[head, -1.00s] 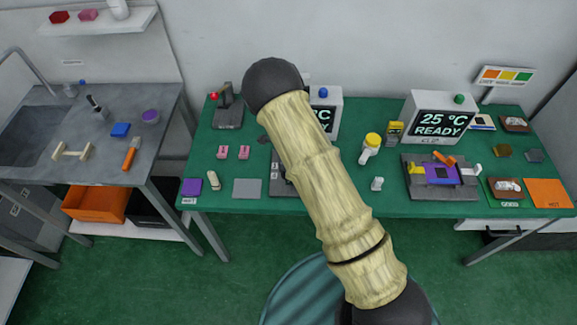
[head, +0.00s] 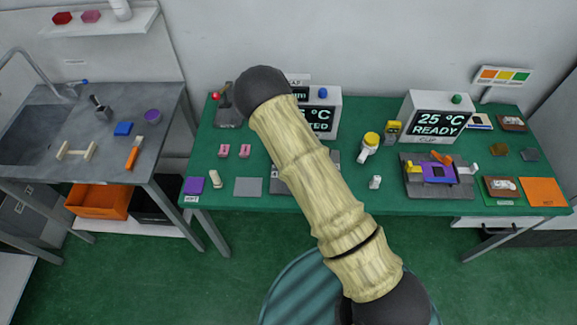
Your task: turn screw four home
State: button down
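My gripper is not in view; only my arm's pale, ribbed link with dark joints shows, slanting across the middle. Screw four cannot be made out. A dark grey fixture (head: 418,190) on the right of the green bench holds a purple part (head: 438,174), with orange and yellow pieces around it. Another grey fixture (head: 277,184) lies at the middle of the bench, mostly hidden behind my arm. The display box (head: 323,117) behind it is partly covered; its visible letters end in "TED".
The right display box (head: 437,120) reads "25 °C READY". A white and yellow tool (head: 369,147) stands between the boxes. A grey pad (head: 248,187), purple pad (head: 194,185) and two pink blocks (head: 234,151) lie at left. An orange pad (head: 543,191) lies far right.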

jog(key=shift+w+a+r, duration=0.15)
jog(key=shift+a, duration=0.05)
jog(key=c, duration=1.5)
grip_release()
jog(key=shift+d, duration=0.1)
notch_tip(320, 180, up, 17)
jog(key=b, duration=0.3)
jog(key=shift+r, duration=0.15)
